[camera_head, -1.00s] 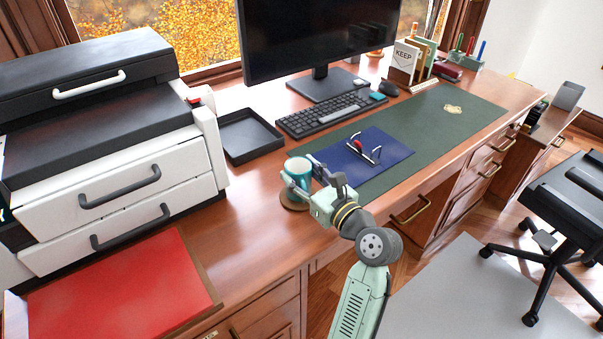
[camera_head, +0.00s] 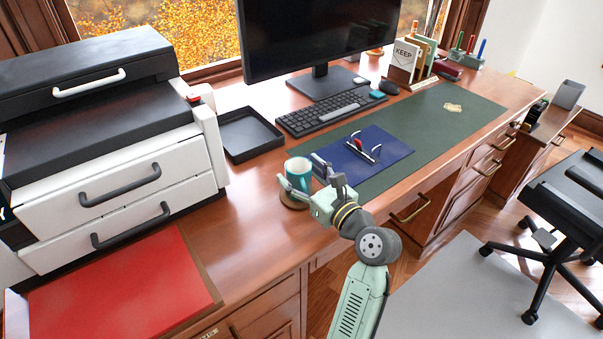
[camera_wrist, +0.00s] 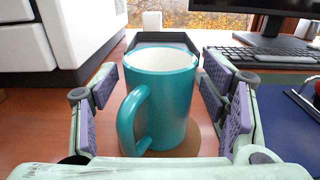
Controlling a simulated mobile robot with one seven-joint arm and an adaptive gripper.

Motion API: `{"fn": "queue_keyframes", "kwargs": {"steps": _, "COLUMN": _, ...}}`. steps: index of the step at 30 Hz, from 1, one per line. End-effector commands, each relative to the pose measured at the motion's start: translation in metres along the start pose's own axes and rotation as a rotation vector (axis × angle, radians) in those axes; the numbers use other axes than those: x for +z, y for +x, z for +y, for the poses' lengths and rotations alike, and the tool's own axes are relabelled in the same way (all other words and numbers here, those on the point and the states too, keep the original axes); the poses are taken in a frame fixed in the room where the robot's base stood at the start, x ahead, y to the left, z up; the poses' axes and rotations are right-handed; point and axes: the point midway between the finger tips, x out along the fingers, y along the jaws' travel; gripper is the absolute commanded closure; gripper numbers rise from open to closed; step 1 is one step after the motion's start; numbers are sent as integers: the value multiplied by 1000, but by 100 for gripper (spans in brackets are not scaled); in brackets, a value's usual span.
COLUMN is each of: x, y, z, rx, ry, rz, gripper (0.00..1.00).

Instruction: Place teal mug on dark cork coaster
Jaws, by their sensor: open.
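The teal mug (camera_head: 298,173) stands upright on the round coaster (camera_head: 293,199) on the desk. In the wrist view the mug (camera_wrist: 168,98) is between the open fingers, its handle towards the camera and slightly left. The coaster (camera_wrist: 185,147) shows as a tan-brown disc under and behind the mug's base. My gripper (camera_head: 308,180) is open around the mug; in the wrist view its fingers (camera_wrist: 162,115) have visible gaps to the mug on both sides. Part of the mug's lower body is hidden by the gripper in the head view.
A black tray (camera_head: 248,137) lies behind the mug, and a printer (camera_head: 110,150) stands to the left. A blue folder (camera_head: 372,155) with a metal clip lies to the right. A keyboard (camera_head: 325,113) and monitor (camera_head: 320,40) are at the back. Bare desk lies left of the mug.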

Motion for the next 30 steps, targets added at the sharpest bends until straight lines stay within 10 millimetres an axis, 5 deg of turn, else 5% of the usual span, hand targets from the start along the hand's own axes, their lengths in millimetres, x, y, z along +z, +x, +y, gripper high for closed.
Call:
{"fn": "queue_keyframes", "kwargs": {"steps": 5, "x": 3, "y": -10, "z": -1, "rx": -3, "ry": -1, "rz": -2, "gripper": 33}}
{"fn": "queue_keyframes", "kwargs": {"steps": 21, "x": 3, "y": -110, "z": -1, "rx": -3, "ry": -1, "rz": 0, "gripper": 33}}
{"fn": "queue_keyframes", "kwargs": {"steps": 30, "x": 3, "y": -120, "z": 0, "rx": 0, "ry": 0, "rz": 0, "gripper": 33}}
